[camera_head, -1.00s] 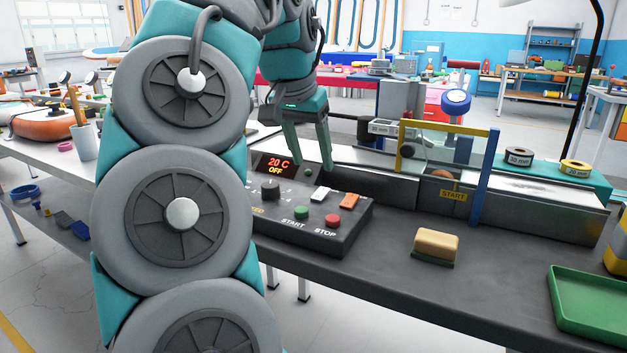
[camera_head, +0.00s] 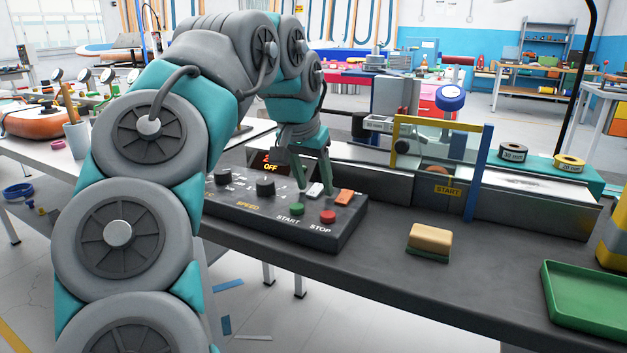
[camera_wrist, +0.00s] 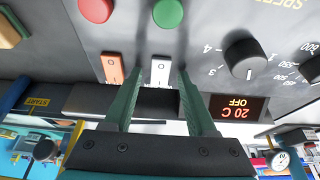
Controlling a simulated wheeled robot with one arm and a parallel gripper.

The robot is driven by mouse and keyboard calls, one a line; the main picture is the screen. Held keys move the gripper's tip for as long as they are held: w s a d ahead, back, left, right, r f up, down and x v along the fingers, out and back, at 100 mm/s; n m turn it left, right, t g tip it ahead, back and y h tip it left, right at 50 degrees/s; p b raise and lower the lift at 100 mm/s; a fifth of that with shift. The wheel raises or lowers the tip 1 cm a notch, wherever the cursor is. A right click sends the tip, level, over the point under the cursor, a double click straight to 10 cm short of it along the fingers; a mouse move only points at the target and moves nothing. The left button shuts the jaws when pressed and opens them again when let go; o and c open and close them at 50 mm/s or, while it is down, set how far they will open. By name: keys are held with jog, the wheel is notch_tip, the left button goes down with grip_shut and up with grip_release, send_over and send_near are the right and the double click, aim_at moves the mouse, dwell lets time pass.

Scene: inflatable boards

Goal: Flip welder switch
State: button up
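The dark control panel (camera_head: 345,238) stands on the bench with a white rocker switch (camera_head: 315,189) and an orange rocker switch (camera_head: 344,197) near its back. My gripper (camera_head: 313,180) points down over the panel at the white switch, with its teal fingers apart. In the wrist view, the white switch (camera_wrist: 160,70) lies between the two fingers of my gripper (camera_wrist: 160,75), and the orange switch (camera_wrist: 112,68) is just outside the left finger. Whether the fingertips touch the panel cannot be told. The display (camera_wrist: 238,107) reads 20 C OFF.
The panel also has dark knobs (camera_wrist: 242,55), a green START button (camera_head: 297,209) and a red STOP button (camera_head: 328,216). A welding machine with a blue post (camera_head: 479,172) stands behind. A yellow block (camera_head: 430,238) and green tray (camera_head: 590,300) lie to the right.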

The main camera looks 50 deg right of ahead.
grip_shut()
jog(key=shift+w+a+r+y, duration=0.15)
jog(key=shift+y, duration=0.25)
dwell(0.4)
jog(key=shift+d+g+y, duration=0.4)
jog(key=shift+y, duration=0.6)
jog(key=shift+d, duration=0.1)
jog(key=shift+o, duration=0.6)
grip_release()
jog(key=shift+h, duration=0.3)
